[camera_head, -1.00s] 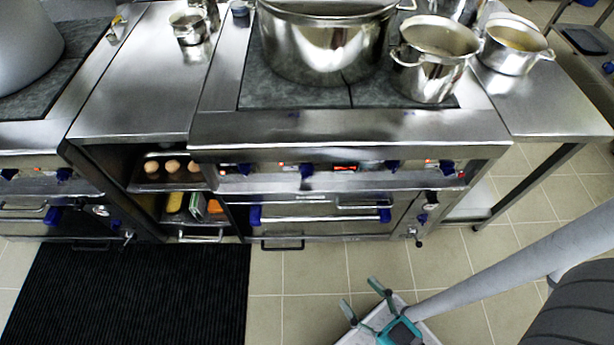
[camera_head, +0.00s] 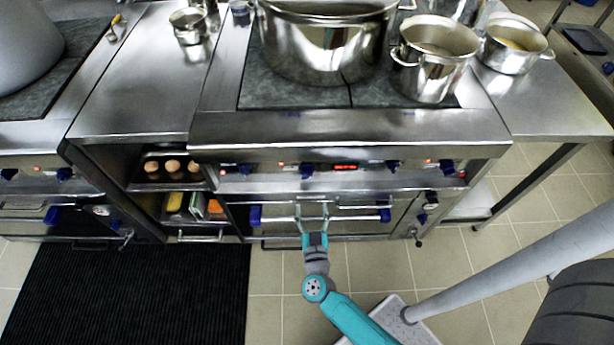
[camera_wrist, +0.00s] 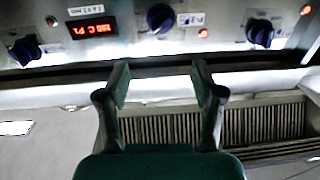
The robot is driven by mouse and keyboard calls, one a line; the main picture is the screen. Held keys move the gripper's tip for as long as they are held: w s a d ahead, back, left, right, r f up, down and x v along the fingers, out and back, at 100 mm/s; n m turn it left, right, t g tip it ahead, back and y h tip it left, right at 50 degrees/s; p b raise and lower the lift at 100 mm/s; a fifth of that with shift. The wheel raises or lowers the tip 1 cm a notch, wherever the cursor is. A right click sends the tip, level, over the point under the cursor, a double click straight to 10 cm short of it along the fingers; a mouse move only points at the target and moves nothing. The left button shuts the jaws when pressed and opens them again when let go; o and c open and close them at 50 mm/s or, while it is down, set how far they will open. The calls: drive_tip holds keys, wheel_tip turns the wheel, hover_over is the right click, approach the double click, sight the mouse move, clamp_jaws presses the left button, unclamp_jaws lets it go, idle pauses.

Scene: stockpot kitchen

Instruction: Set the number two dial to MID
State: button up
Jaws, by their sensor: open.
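A row of blue dials runs along the stove's front panel. In the head view, one dial (camera_head: 307,170) is left of the red display and another dial (camera_head: 392,165) is right of it. In the wrist view, the middle dial (camera_wrist: 160,18) has a small label beside it that seems to read P2. Other dials there are at left (camera_wrist: 25,50) and right (camera_wrist: 260,33). Their settings are too small to read. My gripper (camera_head: 312,208) is open and empty, in front of the oven door below the panel. Its spread fingers also show in the wrist view (camera_wrist: 160,78), below the dials.
The red display (camera_wrist: 92,30) is lit. A blue-ended oven handle bar (camera_head: 350,217) crosses near my gripper. A large stockpot (camera_head: 325,45) and a smaller pot (camera_head: 432,60) stand on the cooktop. A black mat (camera_head: 130,295) lies on the floor at left.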

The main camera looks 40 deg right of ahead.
sight(307, 178)
drive_tip(key=shift+g+h, duration=0.3)
drive_tip(key=shift+g, duration=0.1)
drive_tip(key=x, duration=0.8)
drive_tip(key=a+f+x, duration=0.1)
drive_tip(key=x, duration=0.4)
drive_tip(key=shift+w+d, duration=0.1)
drive_tip(key=shift+w, duration=0.3)
drive_tip(key=c, duration=1.1)
